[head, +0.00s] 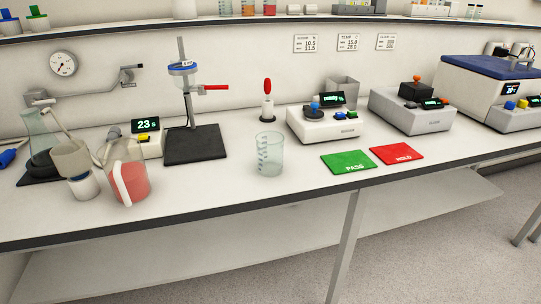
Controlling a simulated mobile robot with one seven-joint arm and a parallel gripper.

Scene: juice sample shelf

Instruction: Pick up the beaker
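The beaker (270,154) is a clear glass cylinder with graduation marks. It stands upright and looks empty on the white bench (220,188), near the front edge at the middle of the head view. Nothing touches it, and its whole front side shows. My gripper is not in view.
A green PASS mat (347,168) and a red HOLD mat (396,160) lie to the beaker's right. A white instrument (325,132) and a red-tipped holder (267,104) stand behind it. A clamp stand (195,143) and a jug of red liquid (132,185) are left, with clear bench between.

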